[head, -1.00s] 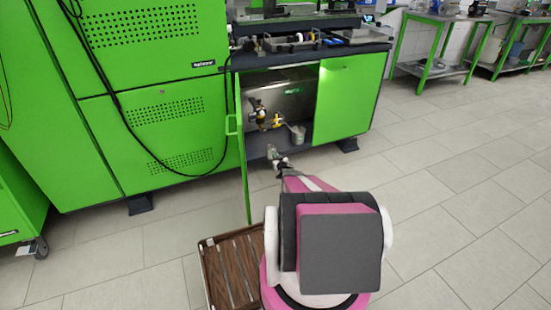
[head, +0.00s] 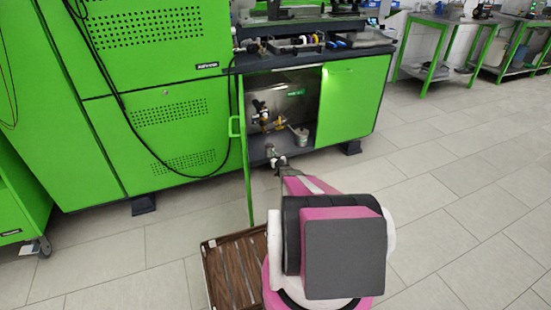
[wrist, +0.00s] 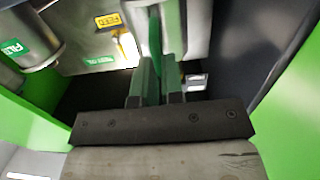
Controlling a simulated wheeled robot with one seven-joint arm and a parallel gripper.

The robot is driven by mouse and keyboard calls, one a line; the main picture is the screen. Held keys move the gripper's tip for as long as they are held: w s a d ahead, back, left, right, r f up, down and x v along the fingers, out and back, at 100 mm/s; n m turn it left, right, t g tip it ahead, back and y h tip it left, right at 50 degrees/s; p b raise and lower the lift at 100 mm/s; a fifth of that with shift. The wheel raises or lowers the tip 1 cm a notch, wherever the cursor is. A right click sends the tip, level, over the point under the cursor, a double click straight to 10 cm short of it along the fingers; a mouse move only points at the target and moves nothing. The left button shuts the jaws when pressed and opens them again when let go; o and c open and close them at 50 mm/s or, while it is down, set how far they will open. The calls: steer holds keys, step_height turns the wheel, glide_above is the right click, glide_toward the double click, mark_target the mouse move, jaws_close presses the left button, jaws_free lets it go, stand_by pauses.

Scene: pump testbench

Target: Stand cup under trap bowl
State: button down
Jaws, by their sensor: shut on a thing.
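In the head view my arm reaches into the cabinet and the fingertips cannot be made out. Dark and brass fittings (head: 263,115) hang left of the cup. I cannot clearly pick out the trap bowl among them, nor whether the cup is under it.
A green cabinet door (head: 247,165) stands open left of my arm; another green panel (head: 347,105) bounds the opening on the right. A grey cylinder with a green label (wrist: 30,40) is close by at the wrist view's left. A slatted wooden tray (head: 230,275) lies left of my base.

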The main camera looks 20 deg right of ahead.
mark_target(268, 147)
steer(key=shift+w+f, duration=0.2)
steer(key=shift+w, duration=0.4)
steer(key=shift+w+f, duration=0.2)
steer(key=shift+w, duration=0.4)
steer(key=shift+w+a+f, duration=0.1)
steer(key=shift+w+f, duration=0.05)
steer(key=shift+w, duration=2.3)
steer(key=shift+w+a+f, duration=0.1)
steer(key=shift+w+f, duration=0.05)
steer(key=shift+w, duration=2.25)
steer(key=shift+f, duration=0.35)
steer(key=c, duration=1.2)
jaws_free()
steer(key=shift+o, duration=0.2)
